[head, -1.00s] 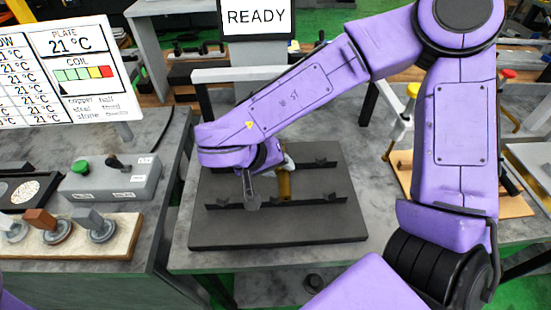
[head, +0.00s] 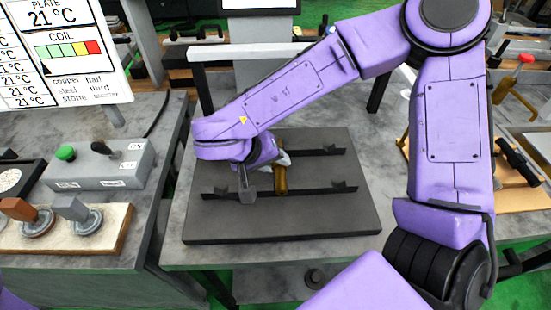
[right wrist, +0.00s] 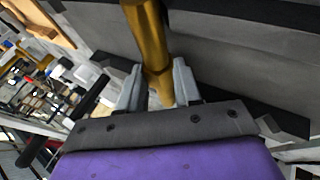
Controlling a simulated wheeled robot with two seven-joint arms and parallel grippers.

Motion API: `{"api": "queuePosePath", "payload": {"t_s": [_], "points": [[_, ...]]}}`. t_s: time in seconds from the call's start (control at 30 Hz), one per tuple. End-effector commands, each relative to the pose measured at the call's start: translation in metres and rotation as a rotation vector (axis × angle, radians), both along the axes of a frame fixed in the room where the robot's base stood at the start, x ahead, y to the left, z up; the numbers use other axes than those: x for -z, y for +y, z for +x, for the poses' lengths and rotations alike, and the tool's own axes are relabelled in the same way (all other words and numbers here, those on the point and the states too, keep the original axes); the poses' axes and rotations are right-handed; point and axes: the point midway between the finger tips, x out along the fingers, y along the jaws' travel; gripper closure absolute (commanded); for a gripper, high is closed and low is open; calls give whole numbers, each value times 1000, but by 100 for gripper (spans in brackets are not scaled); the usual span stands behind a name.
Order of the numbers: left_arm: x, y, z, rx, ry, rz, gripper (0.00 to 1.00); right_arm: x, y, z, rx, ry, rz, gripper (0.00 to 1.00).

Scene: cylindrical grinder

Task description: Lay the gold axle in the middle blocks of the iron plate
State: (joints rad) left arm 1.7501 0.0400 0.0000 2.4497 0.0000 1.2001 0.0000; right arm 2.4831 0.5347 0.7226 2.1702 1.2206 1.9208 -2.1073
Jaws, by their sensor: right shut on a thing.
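The gold axle (head: 280,179) is between the fingers of my right gripper (head: 282,161), over the dark iron plate (head: 285,222). In the right wrist view the two grey fingers (right wrist: 157,88) are shut on the axle (right wrist: 148,38), one on each side. Blocks stand on two dark rails across the plate: a front right block (head: 341,185) and a back right block (head: 331,150) show clearly. My forearm and wrist hide part of the plate and some blocks. I cannot tell whether the axle touches any block. My left gripper is out of view.
A grey control box (head: 100,165) with a green button and a board with several metal pieces (head: 75,245) stand on the left bench. A pale bar (head: 245,52) crosses behind the plate. A wooden board (head: 515,185) lies to the right.

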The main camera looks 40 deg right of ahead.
Motion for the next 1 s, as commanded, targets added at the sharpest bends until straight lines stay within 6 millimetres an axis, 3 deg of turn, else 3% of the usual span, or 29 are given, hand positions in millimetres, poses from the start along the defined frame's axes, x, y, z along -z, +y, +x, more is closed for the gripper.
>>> {"api": "queuePosePath", "payload": {"t_s": [0.07, 0.1, 0.2, 0.57, 0.8, 1.0], "points": [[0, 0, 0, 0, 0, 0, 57, -1, 0, 0, 1, -2, 1, 100], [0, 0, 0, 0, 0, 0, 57, -1, 0, 0, 1, -2, 1, 63], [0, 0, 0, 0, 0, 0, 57, -1, 0, 0, 0, -1, 0, 37], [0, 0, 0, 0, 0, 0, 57, -7, 5, 0, 1, -1, -1, 37], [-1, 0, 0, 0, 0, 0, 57, -52, 39, -2, -1, -5, -1, 37], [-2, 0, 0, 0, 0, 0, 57, -79, 59, -4, 0, -2, -2, 37]]}}
